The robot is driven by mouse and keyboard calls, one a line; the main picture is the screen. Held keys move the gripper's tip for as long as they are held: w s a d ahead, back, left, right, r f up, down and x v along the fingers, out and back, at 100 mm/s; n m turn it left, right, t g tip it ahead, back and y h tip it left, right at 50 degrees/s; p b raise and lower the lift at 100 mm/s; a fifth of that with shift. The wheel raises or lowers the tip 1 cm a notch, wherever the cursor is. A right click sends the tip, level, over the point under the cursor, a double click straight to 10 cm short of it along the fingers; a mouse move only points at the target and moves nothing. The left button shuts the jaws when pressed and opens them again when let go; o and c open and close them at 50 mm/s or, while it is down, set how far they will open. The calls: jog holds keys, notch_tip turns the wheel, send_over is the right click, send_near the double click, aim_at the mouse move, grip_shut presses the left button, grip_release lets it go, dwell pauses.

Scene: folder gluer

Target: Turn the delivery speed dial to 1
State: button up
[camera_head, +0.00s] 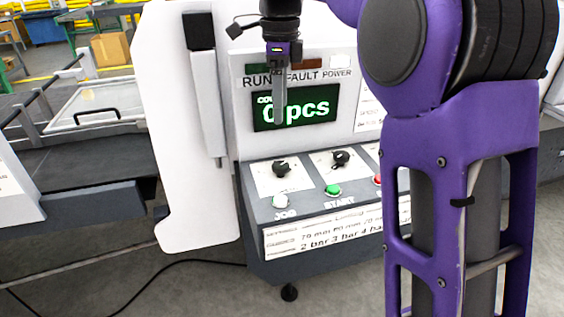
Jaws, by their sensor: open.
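The control panel (309,190) of the machine carries two visible black dials on white plates. One dial (281,168) is at the left and one dial (341,158) is to its right. Their labels and settings are too small to read, so I cannot tell which is the delivery speed dial. Part of another white plate shows at the right, cut off by my purple arm. My gripper (280,116) is open, points down in front of the display and is above the left dial, apart from it.
Below the dials are a white JOG button (280,201), a green START button (333,190) and a partly hidden red button (378,181). The display (318,107) reads 0 pcs. A white side plate (183,150) stands left of the panel. A black cable lies on the floor.

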aim_at(280, 165)
notch_tip(280, 165, down, 14)
jog(key=b, duration=0.2)
jog(key=shift+f+b, duration=0.15)
jog(key=shift+b, duration=0.25)
grip_shut()
